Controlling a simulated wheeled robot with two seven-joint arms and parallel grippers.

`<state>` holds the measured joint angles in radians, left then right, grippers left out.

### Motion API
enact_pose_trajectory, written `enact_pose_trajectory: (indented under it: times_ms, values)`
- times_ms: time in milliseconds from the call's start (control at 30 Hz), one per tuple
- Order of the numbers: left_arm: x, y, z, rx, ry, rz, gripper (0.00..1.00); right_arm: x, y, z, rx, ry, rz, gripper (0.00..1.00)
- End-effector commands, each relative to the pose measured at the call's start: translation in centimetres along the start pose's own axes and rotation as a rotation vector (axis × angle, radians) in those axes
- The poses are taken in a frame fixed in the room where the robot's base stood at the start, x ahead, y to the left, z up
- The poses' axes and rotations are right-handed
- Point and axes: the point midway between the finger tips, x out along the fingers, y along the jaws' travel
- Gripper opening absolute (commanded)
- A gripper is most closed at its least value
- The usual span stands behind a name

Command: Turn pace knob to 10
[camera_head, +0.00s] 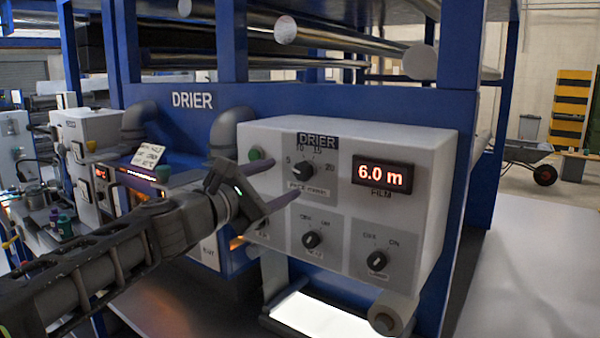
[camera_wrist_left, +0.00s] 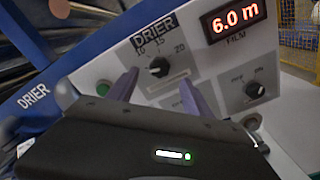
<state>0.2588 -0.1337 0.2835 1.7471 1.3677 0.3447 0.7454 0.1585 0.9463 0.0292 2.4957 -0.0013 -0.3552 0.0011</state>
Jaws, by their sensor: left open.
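The pace knob (camera_head: 303,171) is a black dial at the upper left of the white DRIER control box. Marks 5, 10, 15 and 20 run around it. Its pale pointer mark seems to face left, toward the 5 side; the exact setting is too small to read. It also shows in the left wrist view (camera_wrist_left: 158,67), where the 5 is not visible. My left gripper (camera_head: 283,178) is open, with its two purple-grey fingers reaching toward the knob from the left. In the wrist view its fingers (camera_wrist_left: 159,80) stand on either side of the knob, apparently short of it. My right gripper is not in view.
A red display (camera_head: 382,174) reads 6.0 m, right of the knob. Two more black knobs (camera_head: 312,240) (camera_head: 376,261) sit lower on the box. A green button (camera_head: 255,153) is at its upper left, near my fingers. A roller end (camera_head: 392,318) juts out below.

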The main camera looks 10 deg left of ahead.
Motion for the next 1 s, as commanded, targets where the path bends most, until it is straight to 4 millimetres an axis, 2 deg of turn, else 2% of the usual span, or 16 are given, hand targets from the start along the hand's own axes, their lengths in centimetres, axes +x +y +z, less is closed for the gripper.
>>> enact_pose_trajectory:
  times_ms: [500,867,1000]
  values:
    - [6.8,0.0,0.1,-0.001,0.0,-0.003,0.59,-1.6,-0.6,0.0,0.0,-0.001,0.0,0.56]
    - [7.4,-0.1,0.0,0.001,0.001,-0.001,0.59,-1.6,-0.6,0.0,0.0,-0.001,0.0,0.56]
    - [7.4,-0.1,-0.1,0.001,0.001,-0.001,0.48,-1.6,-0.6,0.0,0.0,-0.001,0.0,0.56]
